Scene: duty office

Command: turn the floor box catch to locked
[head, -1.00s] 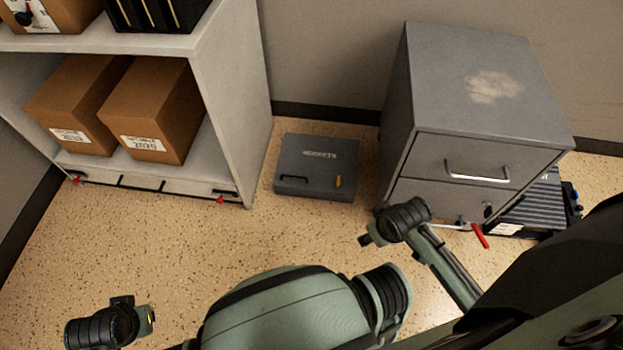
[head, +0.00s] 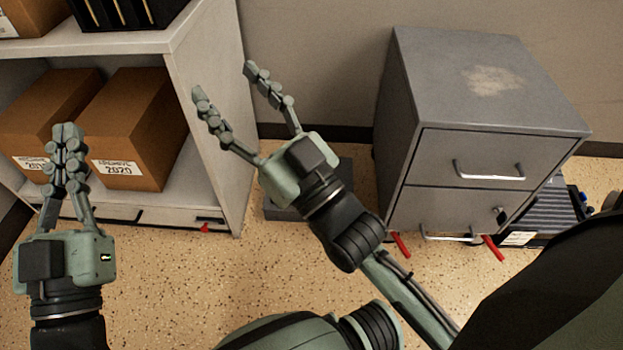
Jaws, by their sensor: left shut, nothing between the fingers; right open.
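The grey floor box (head: 281,213) sits on the floor between the shelf and the cabinet. My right gripper and wrist cover most of it. Only its left front corner and part of its right side show, and its catch is hidden. My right gripper (head: 224,82) is open and empty, its fingers spread and pointing up-left in the picture, over the box and the shelf's side panel. My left gripper (head: 68,131) is shut and empty at the left, in front of the brown boxes. I cannot tell if either gripper touches anything.
A grey filing cabinet (head: 480,75) stands right of the box, with two red-tipped parts (head: 401,245) (head: 493,248) low at its front. The shelf (head: 222,150) at left holds brown cartons (head: 135,135). A dark ribbed unit (head: 553,212) lies right of the cabinet. Speckled floor in front is open.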

